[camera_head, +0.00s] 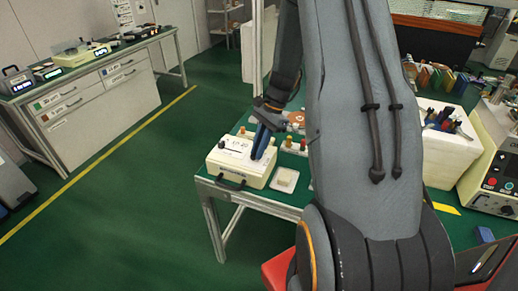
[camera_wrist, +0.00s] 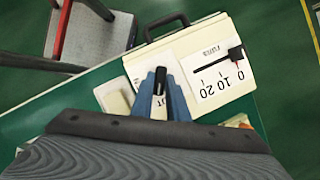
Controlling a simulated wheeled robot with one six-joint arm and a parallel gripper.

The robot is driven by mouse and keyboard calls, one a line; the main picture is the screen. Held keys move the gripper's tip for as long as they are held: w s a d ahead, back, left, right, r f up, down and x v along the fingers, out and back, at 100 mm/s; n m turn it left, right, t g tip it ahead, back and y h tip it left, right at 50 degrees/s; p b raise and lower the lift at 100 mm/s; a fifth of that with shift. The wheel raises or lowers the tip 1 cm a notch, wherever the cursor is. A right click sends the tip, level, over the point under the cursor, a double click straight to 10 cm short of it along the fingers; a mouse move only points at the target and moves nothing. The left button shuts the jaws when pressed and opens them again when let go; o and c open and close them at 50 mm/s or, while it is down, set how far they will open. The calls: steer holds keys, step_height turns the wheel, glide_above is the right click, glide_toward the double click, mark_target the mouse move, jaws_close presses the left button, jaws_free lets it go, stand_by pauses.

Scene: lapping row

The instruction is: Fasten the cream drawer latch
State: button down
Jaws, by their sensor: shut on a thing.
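The cream drawer box (camera_head: 240,174) stands at the near left corner of the green table; it also shows in the wrist view (camera_wrist: 150,52). A black handle (camera_wrist: 166,22) sits on its edge. Its top has a white plate with a 0-10-20 scale (camera_wrist: 215,75) and a black slider knob (camera_wrist: 236,55). My gripper (camera_head: 259,152) points down at the right part of the box top. In the wrist view its blue fingers (camera_wrist: 160,78) are shut on a small black piece (camera_wrist: 160,82), seemingly the latch lever. The fingers hide its base, so I cannot tell its exact position.
A small cream dish (camera_head: 285,180) lies right of the box. Several coloured knobs and parts stand behind it. A white bin of tools (camera_head: 438,150) and a cream machine (camera_head: 495,165) are at the right. Green floor is free at the left.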

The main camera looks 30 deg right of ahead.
steer(key=n, duration=0.2)
steer(key=n+g, duration=0.1)
steer(key=n, duration=0.1)
steer(key=n+g+h, duration=0.1)
steer(key=n, duration=0.1)
steer(key=shift+w+a+b, duration=0.15)
steer(key=shift+w+b, duration=0.1)
steer(key=shift+b, duration=0.05)
steer(key=shift+n, duration=0.3)
steer(key=c, duration=1.7)
jaws_free()
steer(key=shift+r, duration=0.1)
steer(key=b+v, duration=0.2)
steer(key=v, duration=0.5)
steer(key=shift+w+r, duration=0.2)
steer(key=shift+r, duration=0.1)
